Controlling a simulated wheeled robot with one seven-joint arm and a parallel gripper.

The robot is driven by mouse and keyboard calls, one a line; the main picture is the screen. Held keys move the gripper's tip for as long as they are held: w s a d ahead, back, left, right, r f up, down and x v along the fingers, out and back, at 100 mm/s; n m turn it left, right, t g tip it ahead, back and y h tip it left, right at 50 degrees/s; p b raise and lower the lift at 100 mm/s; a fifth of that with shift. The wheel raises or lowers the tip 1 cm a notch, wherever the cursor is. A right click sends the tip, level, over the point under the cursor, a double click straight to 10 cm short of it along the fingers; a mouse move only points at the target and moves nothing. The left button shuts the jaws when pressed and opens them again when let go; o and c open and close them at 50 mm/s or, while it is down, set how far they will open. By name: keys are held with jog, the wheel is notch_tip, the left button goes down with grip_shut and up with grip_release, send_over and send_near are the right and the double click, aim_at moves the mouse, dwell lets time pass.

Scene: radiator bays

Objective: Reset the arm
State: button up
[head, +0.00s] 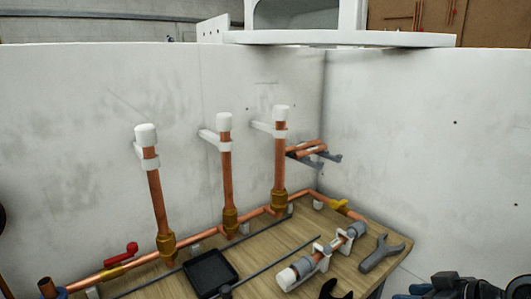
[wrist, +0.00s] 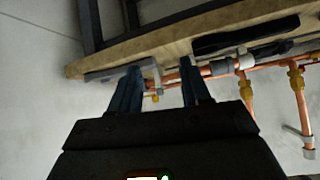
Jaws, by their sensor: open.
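My gripper (wrist: 160,67) shows in the wrist view with its two dark fingers spread apart. I see nothing held between them. Beyond the fingertips are the edge of the wooden bench (wrist: 110,62) and copper pipework (wrist: 275,62), which appear upside down in this view. A small yellow part shows in the gap between the fingers, farther off. In the head view, dark parts at the lower right corner may be my arm; I cannot make out the gripper there.
The wooden bench (head: 262,258) carries three upright copper pipes (head: 227,178) with white caps, a red-handled valve (head: 122,252), a black tray (head: 210,272), a grey wrench (head: 381,254) and a clamped pipe piece (head: 322,257). Pale walls (head: 420,140) stand behind and right. Copper pieces rest on a wall bracket (head: 330,156).

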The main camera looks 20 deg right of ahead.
jog(key=s+a+f+m+t+h, duration=0.25)
jog(key=s+a+f, duration=0.55)
jog(key=s+a, duration=0.5)
jog(key=s+a+r+t, duration=0.1)
jog(key=s+a+r, duration=0.1)
jog(key=s+r, duration=0.3)
jog(key=s+a+r+n+t, duration=0.1)
jog(key=s+a+r, duration=0.2)
jog(key=s, duration=0.9)
notch_tip(320, 180, up, 4)
jog(key=shift+a+f+t, duration=0.2)
jog(key=shift+a+t, duration=0.05)
jog(key=shift+t, duration=0.1)
